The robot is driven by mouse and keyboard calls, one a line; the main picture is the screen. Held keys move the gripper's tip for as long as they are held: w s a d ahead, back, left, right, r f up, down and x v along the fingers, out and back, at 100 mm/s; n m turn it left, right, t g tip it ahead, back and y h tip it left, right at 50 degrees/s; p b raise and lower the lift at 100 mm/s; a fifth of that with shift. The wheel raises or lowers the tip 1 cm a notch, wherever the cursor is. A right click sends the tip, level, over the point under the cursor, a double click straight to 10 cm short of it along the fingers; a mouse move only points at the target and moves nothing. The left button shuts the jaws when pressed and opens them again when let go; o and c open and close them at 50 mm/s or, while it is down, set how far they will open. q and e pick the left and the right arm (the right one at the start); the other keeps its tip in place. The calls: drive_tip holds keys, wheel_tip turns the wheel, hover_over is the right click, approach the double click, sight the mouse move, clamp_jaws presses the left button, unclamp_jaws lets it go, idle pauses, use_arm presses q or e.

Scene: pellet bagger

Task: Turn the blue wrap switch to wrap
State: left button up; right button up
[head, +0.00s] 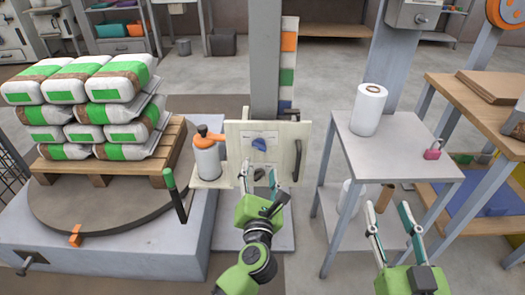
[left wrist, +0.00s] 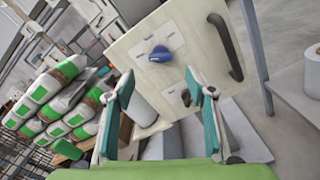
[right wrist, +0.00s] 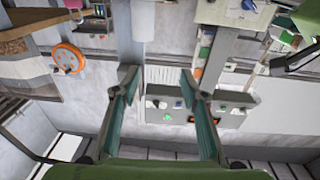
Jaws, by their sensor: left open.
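The blue wrap switch (head: 259,143) is a knob on a cream panel (head: 288,134) fixed to a grey post. It also shows in the left wrist view (left wrist: 160,54), above and between my fingers. My left gripper (head: 258,176) is open and empty, just below and in front of the knob, apart from it. The labels around the knob are too small to read. My right gripper (head: 390,216) is open and empty, beside the small grey table, well away from the panel. In the right wrist view its fingers (right wrist: 161,85) are spread with nothing between them.
A dark handle (head: 297,160) stands out on the panel's right side. An orange-topped bottle (head: 207,160) stands at its left. A pallet (head: 105,165) of stacked bags sits on a round turntable (head: 120,212). A small grey table (head: 398,150) carries a white roll (head: 368,110) and a pink padlock (head: 433,151).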

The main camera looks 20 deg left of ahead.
sight(260, 148)
use_arm(q)
drive_tip(key=b+x, duration=0.2)
drive_tip(key=x, duration=0.7)
drive_tip(key=shift+w+a+f, duration=0.1)
drive_tip(key=shift+w+f, duration=0.05)
drive_tip(key=shift+w, duration=0.15)
drive_tip(key=shift+w+a, duration=0.1)
drive_tip(key=shift+w, duration=0.2)
use_arm(e)
drive_tip(key=s+r+t+y, duration=0.1)
drive_tip(key=s+r+t, duration=0.1)
drive_tip(key=r, duration=0.3)
drive_tip(key=s+r+t+y, duration=0.1)
drive_tip(key=r+t, duration=0.3)
drive_tip(key=r, duration=0.1)
drive_tip(key=shift+s+a+r, duration=0.2)
drive_tip(key=shift+s+r, duration=0.15)
drive_tip(key=shift+r, duration=0.05)
use_arm(q)
drive_tip(key=c, duration=1.1)
